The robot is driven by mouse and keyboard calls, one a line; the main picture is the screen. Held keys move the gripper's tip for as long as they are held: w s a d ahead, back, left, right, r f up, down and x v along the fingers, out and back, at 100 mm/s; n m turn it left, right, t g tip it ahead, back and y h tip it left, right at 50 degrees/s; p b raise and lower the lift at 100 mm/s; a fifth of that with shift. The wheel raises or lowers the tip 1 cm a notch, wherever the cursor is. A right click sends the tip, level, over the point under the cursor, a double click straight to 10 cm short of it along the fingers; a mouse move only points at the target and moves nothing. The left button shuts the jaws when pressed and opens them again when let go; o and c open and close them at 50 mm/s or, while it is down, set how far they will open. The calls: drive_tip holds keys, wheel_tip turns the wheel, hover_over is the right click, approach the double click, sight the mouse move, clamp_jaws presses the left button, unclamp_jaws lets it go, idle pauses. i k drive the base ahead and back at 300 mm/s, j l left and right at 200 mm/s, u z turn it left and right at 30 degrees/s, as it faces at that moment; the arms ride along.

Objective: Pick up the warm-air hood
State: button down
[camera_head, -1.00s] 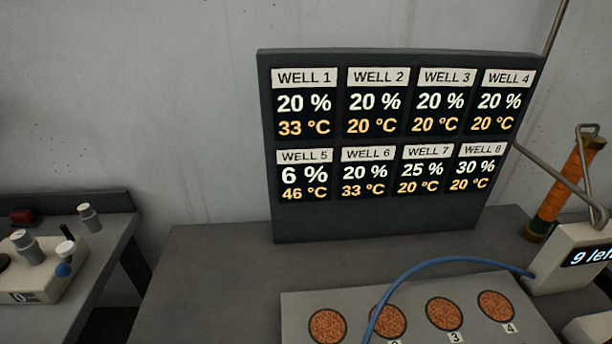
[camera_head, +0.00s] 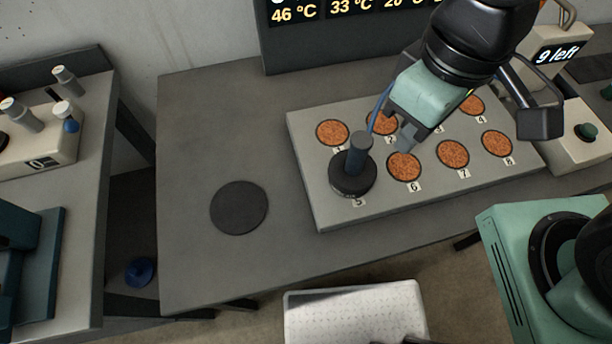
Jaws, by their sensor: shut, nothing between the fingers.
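The warm-air hood (camera_head: 352,178) is a black round cap with an upright grey-blue handle. It sits over well 5, at the front left of the pale well plate (camera_head: 300,160). A blue hose runs near the top of its handle and passes partly behind my gripper. My gripper (camera_head: 404,140) is shut and empty, above the plate just right of the hood's handle and near well 6. It looks apart from the handle. The well under the hood is hidden.
A dark round pad (camera_head: 239,208) lies on the grey bench (camera_head: 200,120) left of the plate. The readout board (camera_head: 350,40) stands behind. A side bench (camera_head: 85,120) stands left across a gap.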

sight(352, 172)
drive_tip(key=u, duration=0.35)
drive_tip(key=k+j+u, duration=0.1)
drive_tip(key=k+j, duration=0.15)
drive_tip(key=k+j+u, duration=0.15)
drive_tip(key=j, duration=0.3)
drive_tip(key=k+j+u, duration=0.1)
drive_tip(key=k+j, duration=0.15)
drive_tip(key=k+j+u, duration=0.1)
drive_tip(key=j, duration=0.4)
drive_tip(key=k, duration=0.1)
